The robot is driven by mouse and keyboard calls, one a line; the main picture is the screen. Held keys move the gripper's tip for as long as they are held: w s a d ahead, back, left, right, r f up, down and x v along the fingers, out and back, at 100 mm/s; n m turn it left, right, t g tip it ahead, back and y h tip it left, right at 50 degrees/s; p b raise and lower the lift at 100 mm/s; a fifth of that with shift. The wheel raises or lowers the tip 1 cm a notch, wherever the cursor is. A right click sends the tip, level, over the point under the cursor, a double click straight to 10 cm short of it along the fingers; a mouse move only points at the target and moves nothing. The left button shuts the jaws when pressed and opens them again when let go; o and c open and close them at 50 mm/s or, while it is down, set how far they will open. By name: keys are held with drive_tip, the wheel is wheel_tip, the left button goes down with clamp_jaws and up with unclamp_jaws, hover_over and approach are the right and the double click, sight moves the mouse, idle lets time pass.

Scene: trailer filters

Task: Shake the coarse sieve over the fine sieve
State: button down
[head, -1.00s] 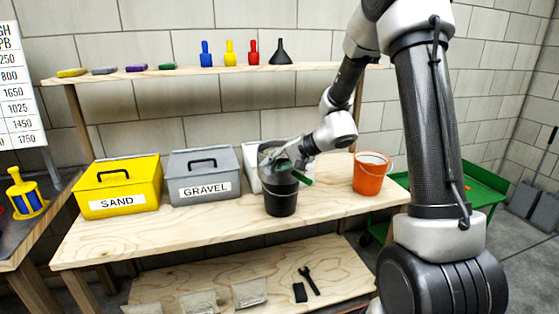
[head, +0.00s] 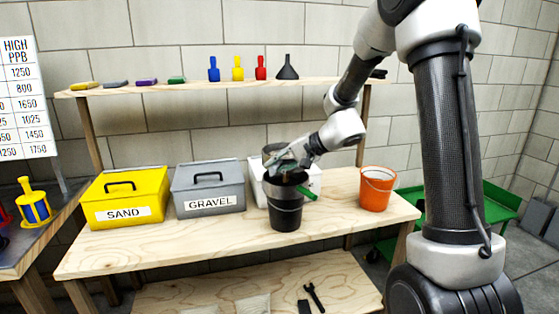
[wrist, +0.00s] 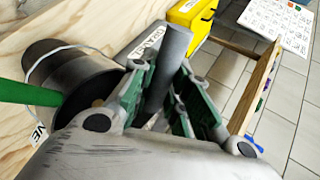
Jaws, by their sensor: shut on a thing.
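A black bucket (head: 285,215) stands upright on the wooden bench. A green handle (head: 308,193) juts out over its rim to the right, and it also shows at the left of the wrist view (wrist: 28,93); I take it as the fine sieve's, whose mesh is hidden. My gripper (head: 281,160) is above the bucket, its green-lined fingers shut on a dark grey cylindrical handle (wrist: 172,62), seemingly the coarse sieve's. A dark round part (head: 274,148) shows behind the fingers. Whether the sieves touch cannot be told.
A white box (head: 257,182) stands close behind the bucket, with a grey GRAVEL box (head: 208,180) and yellow SAND box (head: 125,185) to its left. An orange bucket (head: 376,188) stands to the right. A shelf (head: 200,87) with small tools runs behind. The bench front is clear.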

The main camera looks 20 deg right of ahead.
drive_tip(key=shift+f, duration=1)
idle(1.7)
idle(0.4)
